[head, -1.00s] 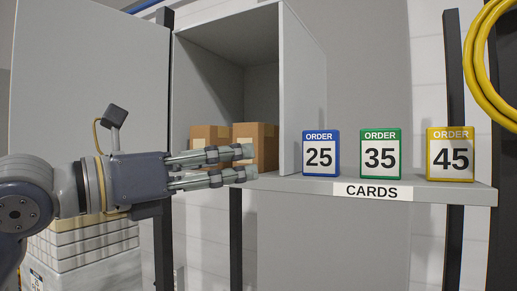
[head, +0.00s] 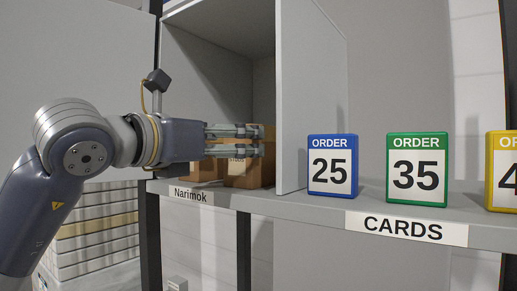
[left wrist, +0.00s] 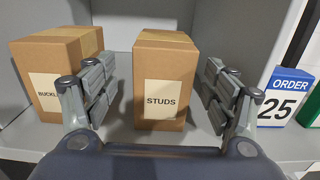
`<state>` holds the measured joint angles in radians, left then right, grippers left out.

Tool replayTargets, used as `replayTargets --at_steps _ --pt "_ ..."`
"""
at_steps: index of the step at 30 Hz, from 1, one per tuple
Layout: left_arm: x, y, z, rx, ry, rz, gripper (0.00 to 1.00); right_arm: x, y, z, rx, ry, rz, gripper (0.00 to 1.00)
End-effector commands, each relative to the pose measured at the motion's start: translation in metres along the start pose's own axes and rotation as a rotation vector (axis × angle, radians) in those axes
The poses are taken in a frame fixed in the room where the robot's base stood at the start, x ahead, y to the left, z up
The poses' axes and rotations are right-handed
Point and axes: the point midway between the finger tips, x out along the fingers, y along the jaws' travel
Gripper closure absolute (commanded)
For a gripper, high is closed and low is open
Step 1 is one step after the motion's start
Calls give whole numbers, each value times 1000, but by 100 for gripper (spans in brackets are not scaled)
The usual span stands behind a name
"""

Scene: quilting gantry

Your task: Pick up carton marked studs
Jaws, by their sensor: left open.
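The carton marked STUDS (left wrist: 165,82) is a brown box with a white label. It stands upright in the grey cubby, in the middle of the left wrist view. In the head view the carton (head: 243,176) is partly hidden behind my left gripper (head: 258,140). My left gripper (left wrist: 160,98) is open, with one finger on each side of the carton in the left wrist view. My right gripper is not in view.
A carton marked BUCKL (left wrist: 55,75), its label partly hidden, stands left of the studs carton. The cubby's side wall (head: 293,110) is on the right.

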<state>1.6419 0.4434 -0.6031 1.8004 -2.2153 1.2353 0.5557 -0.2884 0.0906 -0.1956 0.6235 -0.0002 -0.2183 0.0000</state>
Motion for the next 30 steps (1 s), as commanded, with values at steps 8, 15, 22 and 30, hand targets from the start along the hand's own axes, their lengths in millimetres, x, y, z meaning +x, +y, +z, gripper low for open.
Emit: replayTargets --at_steps 8,15,22,30 --pt "22 -1 2 -1 0 -1 22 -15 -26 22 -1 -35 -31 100" --pt "48 -4 7 -1 2 -2 22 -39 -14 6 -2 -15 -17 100" --pt "69 -4 4 -1 1 -1 22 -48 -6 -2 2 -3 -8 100" --pt "70 -4 3 0 0 -1 25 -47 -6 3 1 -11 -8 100"
